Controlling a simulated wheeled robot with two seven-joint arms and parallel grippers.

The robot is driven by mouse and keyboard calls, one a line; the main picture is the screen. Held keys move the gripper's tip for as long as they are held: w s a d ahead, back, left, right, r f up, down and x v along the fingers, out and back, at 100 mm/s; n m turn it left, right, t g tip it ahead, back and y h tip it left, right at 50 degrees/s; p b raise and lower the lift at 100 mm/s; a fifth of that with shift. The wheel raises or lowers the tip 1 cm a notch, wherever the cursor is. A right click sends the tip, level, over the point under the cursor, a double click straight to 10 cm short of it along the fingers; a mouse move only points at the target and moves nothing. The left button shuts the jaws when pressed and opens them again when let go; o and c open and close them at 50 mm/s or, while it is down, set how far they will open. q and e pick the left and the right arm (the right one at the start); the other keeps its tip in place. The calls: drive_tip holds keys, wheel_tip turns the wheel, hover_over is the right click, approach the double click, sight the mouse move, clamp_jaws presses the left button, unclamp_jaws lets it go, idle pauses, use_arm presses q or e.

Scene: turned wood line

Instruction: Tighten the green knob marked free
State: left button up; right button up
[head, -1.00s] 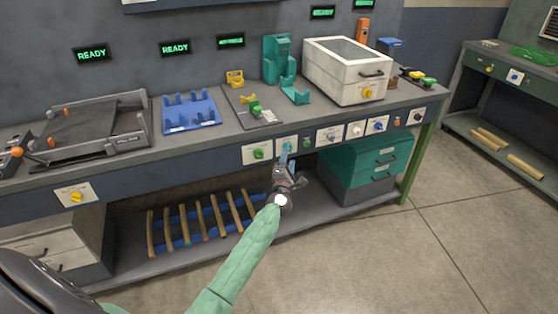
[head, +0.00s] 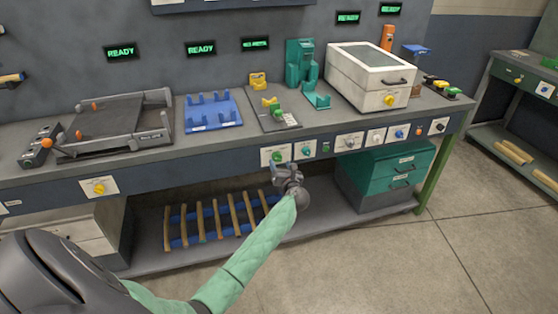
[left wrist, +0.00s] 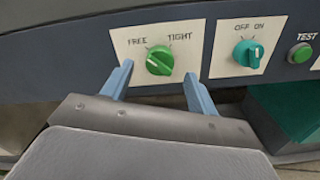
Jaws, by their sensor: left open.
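The green knob (left wrist: 160,61) sits on a white plate (left wrist: 129,45) marked FREE on the left and TIGHT on the right. In the head view the green knob (head: 276,156) is on the front panel of the bench. My left gripper (left wrist: 160,82) is open, with one blue finger on either side of the knob, below and short of it. Gaps show between both fingers and the knob. In the head view the left gripper (head: 281,166) is just below the knob's plate. My right gripper is not in view.
A teal OFF/ON knob (left wrist: 248,53) is close to the right, then a green TEST button (left wrist: 300,53). Below the panel are a shelf with wooden sticks (head: 217,218) and a teal drawer unit (head: 392,175). Open floor lies in front.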

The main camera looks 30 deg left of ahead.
sight(279, 160)
use_arm(q)
drive_tip(key=shift+x, duration=1.05)
drive_tip(key=shift+w+a, duration=0.35)
drive_tip(key=shift+a, duration=0.05)
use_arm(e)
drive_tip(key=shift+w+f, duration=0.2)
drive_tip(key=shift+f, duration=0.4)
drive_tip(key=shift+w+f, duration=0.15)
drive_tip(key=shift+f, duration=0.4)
use_arm(q)
drive_tip(key=c, duration=1)
drive_tip(key=shift+p, duration=0.35)
